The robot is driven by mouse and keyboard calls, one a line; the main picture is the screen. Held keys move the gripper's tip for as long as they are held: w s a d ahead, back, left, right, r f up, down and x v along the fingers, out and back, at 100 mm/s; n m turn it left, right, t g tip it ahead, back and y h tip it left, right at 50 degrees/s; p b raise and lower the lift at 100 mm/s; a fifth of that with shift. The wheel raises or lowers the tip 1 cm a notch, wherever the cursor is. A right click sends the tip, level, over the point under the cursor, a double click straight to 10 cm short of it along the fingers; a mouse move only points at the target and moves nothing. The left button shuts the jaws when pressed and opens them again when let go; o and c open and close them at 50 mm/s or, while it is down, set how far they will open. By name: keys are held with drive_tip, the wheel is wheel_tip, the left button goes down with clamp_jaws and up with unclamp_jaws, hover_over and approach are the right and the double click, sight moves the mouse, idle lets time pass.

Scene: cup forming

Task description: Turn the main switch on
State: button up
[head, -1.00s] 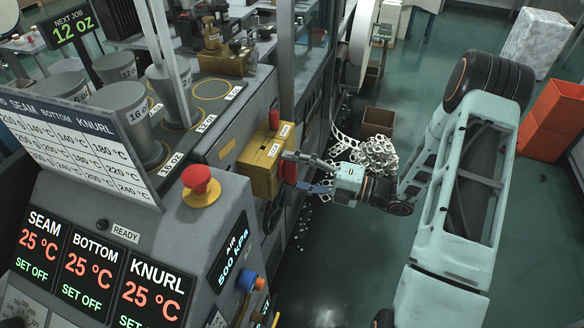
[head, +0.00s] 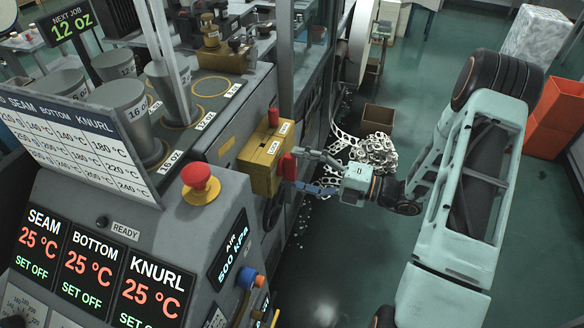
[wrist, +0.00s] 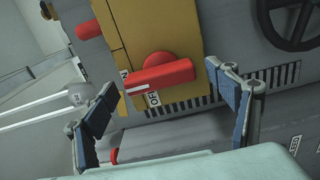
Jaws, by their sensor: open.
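The main switch is a red bar handle on a round red hub (wrist: 160,77), on the front of a yellow box (wrist: 185,35). In the head view the red handle (head: 288,167) shows on the yellow box's (head: 258,165) right face. In the wrist view the bar lies nearly level, its white-marked end to the left. My gripper (wrist: 160,82) is open, blue-padded fingers either side of the handle with gaps. The head view also shows my gripper (head: 298,170) there.
A red part (head: 273,117) sticks up from the yellow box's top. A red emergency button (head: 199,180) stands on the console to the left. A dark handwheel (wrist: 298,22) is near the box. Pale scrap (head: 375,153) and a brown bin (head: 378,118) lie behind my gripper.

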drive_tip(key=v, duration=1)
